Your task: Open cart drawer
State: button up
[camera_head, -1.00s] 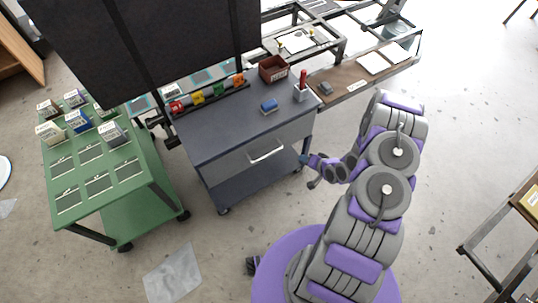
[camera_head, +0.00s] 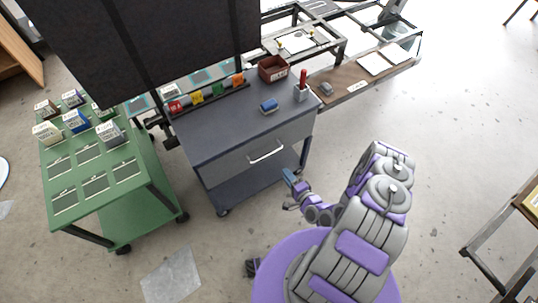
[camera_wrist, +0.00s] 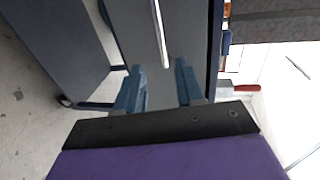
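The grey cart (camera_head: 238,139) stands in front of me, with a drawer (camera_head: 243,158) below its top. The drawer is shut. A pale bar handle (camera_head: 266,152) runs across the drawer front; in the wrist view the handle (camera_wrist: 159,35) appears as a light strip beyond the fingers. My gripper (camera_head: 289,178) is in front of the cart, a little below and right of the handle, not touching it. In the wrist view my gripper's two fingers (camera_wrist: 160,85) are apart with nothing between them.
The cart top carries a blue item (camera_head: 268,106), a dark red bin (camera_head: 273,69) and a red-handled tool in a holder (camera_head: 301,92). A green cart (camera_head: 107,182) with small boxes stands at left. A brown shelf (camera_head: 345,92) adjoins behind right. Floor in front is clear.

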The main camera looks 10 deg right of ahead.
aim_at(269, 154)
jog(key=shift+b+x, duration=1.25)
jog(key=shift+x, duration=6.35)
grip_shut()
